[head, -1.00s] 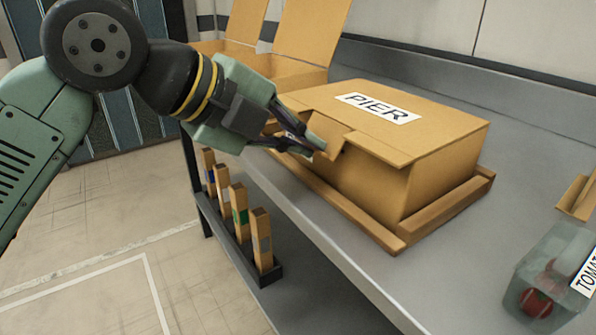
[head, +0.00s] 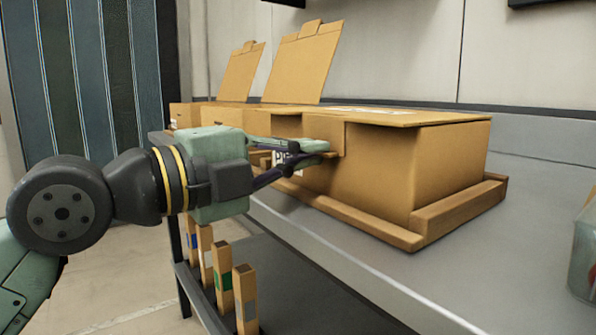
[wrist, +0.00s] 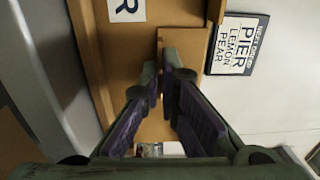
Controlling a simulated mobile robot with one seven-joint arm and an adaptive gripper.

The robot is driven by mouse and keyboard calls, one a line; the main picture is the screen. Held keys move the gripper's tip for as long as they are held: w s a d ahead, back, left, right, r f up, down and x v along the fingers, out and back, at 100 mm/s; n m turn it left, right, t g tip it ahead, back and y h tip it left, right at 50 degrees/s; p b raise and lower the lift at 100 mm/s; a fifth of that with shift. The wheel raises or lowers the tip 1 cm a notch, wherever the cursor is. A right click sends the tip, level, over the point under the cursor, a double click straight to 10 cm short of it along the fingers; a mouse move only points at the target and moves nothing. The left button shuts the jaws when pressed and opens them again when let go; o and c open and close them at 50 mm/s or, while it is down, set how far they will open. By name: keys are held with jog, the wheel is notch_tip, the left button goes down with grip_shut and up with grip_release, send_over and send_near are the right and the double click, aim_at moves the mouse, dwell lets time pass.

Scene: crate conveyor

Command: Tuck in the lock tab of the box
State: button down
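The cardboard box (head: 400,170) stands on the counter with its lid (head: 400,117) down. A lock tab (head: 351,137) hangs from the lid's front edge, outside the front wall. My gripper (head: 333,151) is level in front of the box, its fingertips at the tab's left, lower part in the head view; I cannot tell whether they touch it. In the wrist view, the gripper's fingers (wrist: 161,80) point at the box front with a narrow gap between the tips. The slot behind the tab is hidden.
A low wooden frame (head: 462,203) surrounds the box's base. Open boxes with raised lids (head: 303,62) stand behind. Several wooden blocks (head: 245,300) stand in a rack below the counter edge. The counter at right is mostly clear.

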dwell(0.3)
jog(key=c, duration=1.8)
grip_release()
jog(key=v, duration=1.2)
jog(key=shift+f, duration=0.15)
jog(key=shift+d, duration=0.1)
